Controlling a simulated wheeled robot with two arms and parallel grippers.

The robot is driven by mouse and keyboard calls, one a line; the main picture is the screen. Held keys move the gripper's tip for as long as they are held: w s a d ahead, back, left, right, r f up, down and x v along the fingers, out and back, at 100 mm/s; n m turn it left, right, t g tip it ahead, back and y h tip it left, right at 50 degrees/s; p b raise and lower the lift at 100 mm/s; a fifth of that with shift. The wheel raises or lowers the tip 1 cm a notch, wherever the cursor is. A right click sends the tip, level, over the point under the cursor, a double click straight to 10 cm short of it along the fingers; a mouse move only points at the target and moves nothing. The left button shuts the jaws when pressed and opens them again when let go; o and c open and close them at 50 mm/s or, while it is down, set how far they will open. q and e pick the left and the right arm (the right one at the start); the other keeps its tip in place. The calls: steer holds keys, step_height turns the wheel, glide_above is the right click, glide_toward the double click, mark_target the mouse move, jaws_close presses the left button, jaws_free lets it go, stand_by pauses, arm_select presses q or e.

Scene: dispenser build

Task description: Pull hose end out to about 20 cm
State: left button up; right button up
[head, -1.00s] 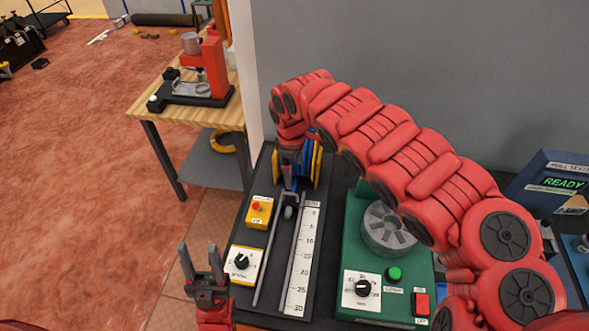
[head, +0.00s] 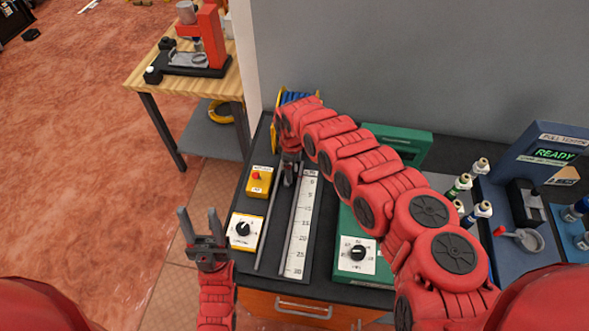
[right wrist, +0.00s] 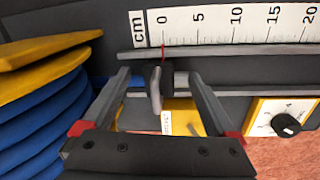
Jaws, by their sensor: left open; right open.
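The hose reel, blue with yellow flanges (right wrist: 45,105), stands at the left in the right wrist view and at the back in the head view (head: 293,97). Contact cannot be told. In the head view my right gripper (head: 290,180) covers the guide. My left gripper (head: 199,212) is open and empty, left of the bench.
A green machine (head: 357,262) stands right of the scale, partly behind my right arm. The scale's front stretch is clear. A wooden table (head: 150,80) stands back left.

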mark_target(295, 171)
step_height(295, 171, down, 2)
steer(key=shift+f+b, duration=0.15)
steer(key=shift+b, duration=0.3)
steer(key=shift+w+d+f, duration=0.1)
steer(key=shift+w+f, duration=0.05)
steer(key=shift+f, duration=0.25)
jaws_close()
